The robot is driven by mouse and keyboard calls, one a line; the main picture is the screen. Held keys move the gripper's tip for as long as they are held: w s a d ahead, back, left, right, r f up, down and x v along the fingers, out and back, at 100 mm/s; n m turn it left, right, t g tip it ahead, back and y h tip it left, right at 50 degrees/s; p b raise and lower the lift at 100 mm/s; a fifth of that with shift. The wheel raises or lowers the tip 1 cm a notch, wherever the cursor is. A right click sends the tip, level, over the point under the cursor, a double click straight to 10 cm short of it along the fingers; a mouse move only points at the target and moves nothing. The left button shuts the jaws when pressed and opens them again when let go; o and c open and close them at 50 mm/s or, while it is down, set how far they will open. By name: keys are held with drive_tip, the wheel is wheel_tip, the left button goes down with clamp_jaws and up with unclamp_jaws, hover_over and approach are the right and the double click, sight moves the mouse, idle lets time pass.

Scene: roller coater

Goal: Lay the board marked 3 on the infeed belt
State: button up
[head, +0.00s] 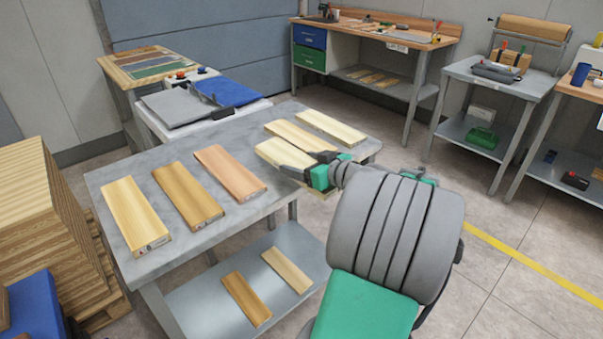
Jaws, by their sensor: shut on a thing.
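My gripper (318,172) is shut on a pale wooden board (281,151) near the right end of the grey table (225,145). The gripper hides part of this board, and I cannot tell whether it touches the tabletop. Two more pale boards (300,135) (331,127) lie beyond it. A reddish board (229,171), a brown board (187,194) and a yellowish board (136,214) lie to the left. Small labels show on some board ends, but I cannot read a 3 on any. I cannot make out an infeed belt.
Two boards (246,298) (287,269) lie on the table's lower shelf. A stack of wood (50,225) stands at the left. Behind the table is a stand with a grey panel (180,108) and a blue item (226,92). A workbench (385,33) stands at the back.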

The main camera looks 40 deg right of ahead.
drive_tip(key=shift+w+d+f, duration=0.1)
drive_tip(key=shift+w+f, duration=0.1)
drive_tip(key=shift+f, duration=0.7)
drive_tip(key=shift+w+f, duration=0.2)
drive_tip(key=shift+f, duration=0.7)
drive_tip(key=shift+f+b, duration=0.2)
drive_tip(key=shift+b, duration=0.25)
drive_tip(key=o, duration=1.8)
